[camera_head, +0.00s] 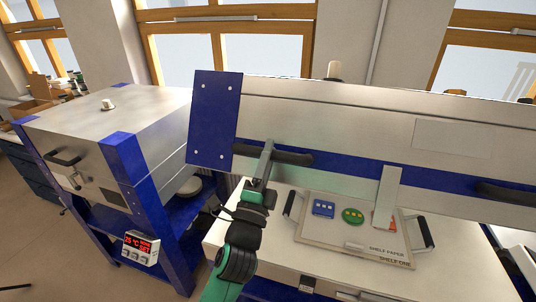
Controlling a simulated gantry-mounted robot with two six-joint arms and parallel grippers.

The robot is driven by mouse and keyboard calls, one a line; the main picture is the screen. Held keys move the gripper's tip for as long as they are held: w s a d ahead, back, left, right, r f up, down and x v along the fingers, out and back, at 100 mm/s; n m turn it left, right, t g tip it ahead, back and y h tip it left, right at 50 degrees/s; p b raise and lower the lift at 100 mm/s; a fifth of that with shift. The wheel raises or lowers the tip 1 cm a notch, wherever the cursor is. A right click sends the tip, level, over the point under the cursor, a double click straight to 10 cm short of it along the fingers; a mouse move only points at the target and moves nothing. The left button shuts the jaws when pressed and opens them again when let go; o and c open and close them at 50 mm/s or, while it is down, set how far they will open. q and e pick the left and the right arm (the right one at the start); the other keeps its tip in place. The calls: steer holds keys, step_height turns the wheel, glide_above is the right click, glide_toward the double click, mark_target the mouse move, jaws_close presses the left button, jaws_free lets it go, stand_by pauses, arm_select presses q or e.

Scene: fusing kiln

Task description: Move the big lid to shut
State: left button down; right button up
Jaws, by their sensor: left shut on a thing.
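The big lid (400,122) is a long pale metal box with a blue band and a blue left end plate. It stands raised and tilted over the pale kiln base (235,229), with a clear gap between them at the front. A black handle (292,157) sits at the left of its front face, and another dark handle (505,192) at the right. My left gripper (265,155) is shut on the left handle. My right gripper is not in view.
A shelf board (345,250) with black handles lies on the base under the lid, bearing small coloured glass pieces. A smaller closed kiln (110,125) on a blue stand (160,235) is at left, with a red-lit controller (141,249).

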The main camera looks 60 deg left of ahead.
arm_select(q)
steer(key=c, duration=0.6)
jaws_free()
steer(key=b+v, duration=0.2)
steer(key=v, duration=0.9)
steer(key=shift+s+d, duration=0.2)
steer(key=shift+s, duration=0.05)
steer(key=shift+f, duration=0.1)
